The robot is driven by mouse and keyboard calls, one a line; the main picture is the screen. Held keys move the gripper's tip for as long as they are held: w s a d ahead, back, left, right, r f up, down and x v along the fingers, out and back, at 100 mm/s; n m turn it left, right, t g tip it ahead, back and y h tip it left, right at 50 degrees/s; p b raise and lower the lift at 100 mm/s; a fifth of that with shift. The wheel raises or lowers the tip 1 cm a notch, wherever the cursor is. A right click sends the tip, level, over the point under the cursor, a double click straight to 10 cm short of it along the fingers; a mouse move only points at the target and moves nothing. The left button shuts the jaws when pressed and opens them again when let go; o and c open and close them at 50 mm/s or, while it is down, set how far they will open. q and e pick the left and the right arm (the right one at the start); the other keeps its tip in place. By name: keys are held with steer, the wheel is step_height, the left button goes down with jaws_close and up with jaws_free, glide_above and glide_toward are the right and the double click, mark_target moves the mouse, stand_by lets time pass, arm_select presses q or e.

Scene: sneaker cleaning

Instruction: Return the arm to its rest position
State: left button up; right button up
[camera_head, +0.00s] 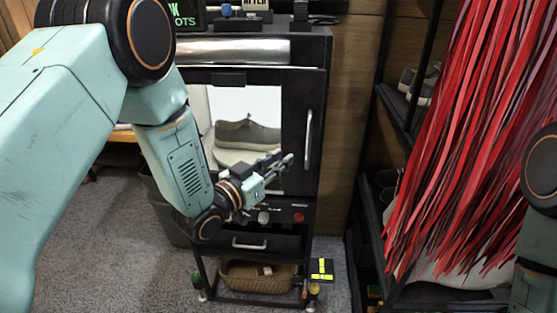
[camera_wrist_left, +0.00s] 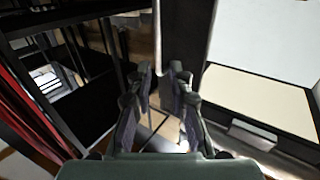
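My left arm comes in from the left in the head view, pale teal with black joints. Its gripper (camera_head: 274,166) is in front of the black cleaning cabinet (camera_head: 317,75), at the right part of its window opening. In the left wrist view the two dark fingers of the left gripper (camera_wrist_left: 161,76) stand apart with nothing held between them. A grey sneaker (camera_head: 247,134) with a white sole sits inside the cabinet's lit chamber, behind the gripper. Only a part of my right arm shows at the right edge; its gripper is out of view.
The cabinet has a vertical handle (camera_head: 308,139), knobs, a red button (camera_head: 298,217) and a drawer (camera_head: 252,243). A woven basket (camera_head: 255,277) is below. Red hanging strips (camera_head: 470,130) and a black shoe rack (camera_head: 392,112) are at the right. Grey carpet (camera_head: 110,240) is open at the left.

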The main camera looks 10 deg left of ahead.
arm_select(q)
steer(key=s+a+f+n+g+y, duration=0.2)
steer(key=s+a+f+g+y, duration=0.15)
steer(key=s+f, duration=0.45)
steer(key=s+a+f+n+g+y, duration=0.2)
steer(key=s+f+g, duration=0.25)
steer(key=f, duration=0.65)
steer(key=s+a+f+g, duration=0.1)
steer(key=s+f+g, duration=0.1)
steer(key=s, duration=0.7)
steer(key=s+a+f+n+g+y+b, duration=0.1)
steer(key=s+f+g, duration=0.2)
steer(key=s, duration=0.7)
steer(key=s+a+f+g+y, duration=0.1)
steer(key=s+f+g, duration=0.2)
steer(key=s, duration=0.6)
steer(key=shift+s+a+f+n+b, duration=0.3)
steer(key=shift+s+f+n, duration=0.1)
steer(key=shift+f, duration=0.55)
